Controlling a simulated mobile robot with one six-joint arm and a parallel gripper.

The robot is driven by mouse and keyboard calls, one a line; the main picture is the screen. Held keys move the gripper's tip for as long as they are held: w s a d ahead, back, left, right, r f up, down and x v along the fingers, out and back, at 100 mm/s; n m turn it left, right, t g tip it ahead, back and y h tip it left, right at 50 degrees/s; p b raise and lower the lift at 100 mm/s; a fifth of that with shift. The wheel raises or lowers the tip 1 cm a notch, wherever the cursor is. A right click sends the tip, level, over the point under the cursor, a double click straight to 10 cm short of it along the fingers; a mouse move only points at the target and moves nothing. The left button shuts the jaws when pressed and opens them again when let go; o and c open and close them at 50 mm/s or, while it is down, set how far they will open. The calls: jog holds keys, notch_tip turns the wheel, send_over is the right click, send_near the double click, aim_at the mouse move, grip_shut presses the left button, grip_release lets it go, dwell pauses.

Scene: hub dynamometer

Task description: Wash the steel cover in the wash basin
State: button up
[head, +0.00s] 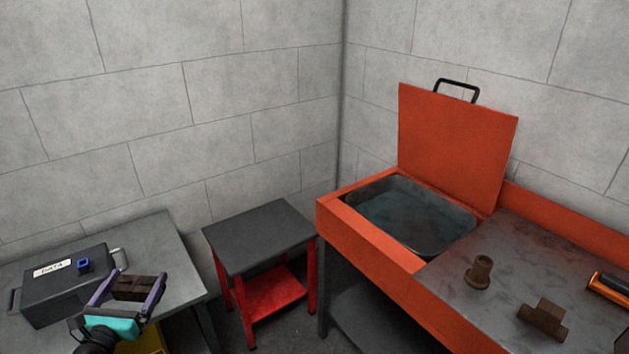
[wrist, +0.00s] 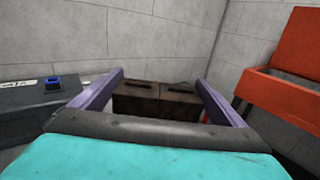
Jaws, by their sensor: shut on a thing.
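My gripper (head: 136,279), with purple fingers and a teal body, is at the lower left in the head view. It is shut on a dark brown, grimy block-shaped part, which I take to be the steel cover (head: 134,290). In the wrist view the cover (wrist: 158,98) shows between the fingers as two dark blocks side by side, with slots on top. It is held near the grey table, to the left of and apart from the wash basin (head: 367,225). The orange basin has its lid (head: 455,145) raised, and bluish water (head: 405,215) shows inside.
A black case (head: 65,290) with a label and a blue square lies on the grey table (head: 150,240). A red stool-like stand (head: 262,235) stands between table and basin. A brown flanged tube (head: 479,270), a brown stepped block (head: 543,318) and an orange-black object (head: 608,287) lie on the worktop.

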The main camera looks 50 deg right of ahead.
jog(key=shift+w+d, duration=0.1)
jog(key=shift+d, duration=0.05)
